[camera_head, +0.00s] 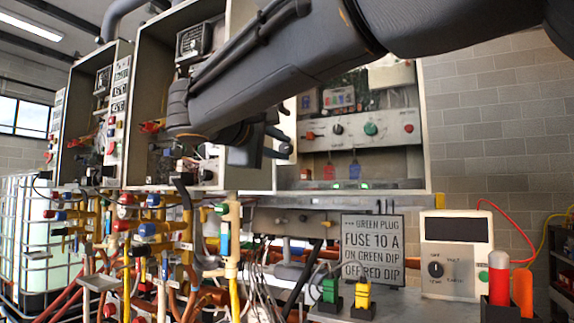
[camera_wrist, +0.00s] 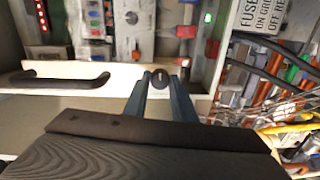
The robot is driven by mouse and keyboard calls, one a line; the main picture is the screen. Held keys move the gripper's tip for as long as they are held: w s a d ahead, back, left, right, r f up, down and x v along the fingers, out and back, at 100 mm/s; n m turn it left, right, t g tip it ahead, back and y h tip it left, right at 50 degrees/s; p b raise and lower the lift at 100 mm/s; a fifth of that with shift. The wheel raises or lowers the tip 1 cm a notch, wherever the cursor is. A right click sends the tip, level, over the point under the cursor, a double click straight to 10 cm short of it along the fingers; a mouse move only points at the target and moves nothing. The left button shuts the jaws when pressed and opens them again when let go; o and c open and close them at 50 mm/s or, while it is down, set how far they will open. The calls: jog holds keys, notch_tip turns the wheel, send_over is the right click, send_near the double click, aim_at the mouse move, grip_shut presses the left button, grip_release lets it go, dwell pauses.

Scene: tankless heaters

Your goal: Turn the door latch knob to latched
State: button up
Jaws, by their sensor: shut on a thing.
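The door latch knob (camera_wrist: 160,79) is a small dark round knob on a cream strip, in the middle of the wrist view. My gripper (camera_wrist: 160,84) has its two blue-grey fingers on either side of the knob and is shut on it. The knob's pointing direction is hard to make out between the fingertips. A long black handle (camera_wrist: 60,81) sits on the same cream strip (camera_wrist: 120,74), left of the knob.
Dense pipes and valves (camera_head: 140,240) fill the lower left.

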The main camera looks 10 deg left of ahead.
jog(key=shift+f+m+b, duration=0.15)
jog(key=shift+m+b, duration=0.45)
jog(key=shift+b, duration=0.1)
jog(key=o, duration=1)
jog(key=shift+o, duration=0.2)
jog(key=v, duration=0.7)
jog(key=shift+s, duration=0.35)
jog(key=shift+a, duration=0.1)
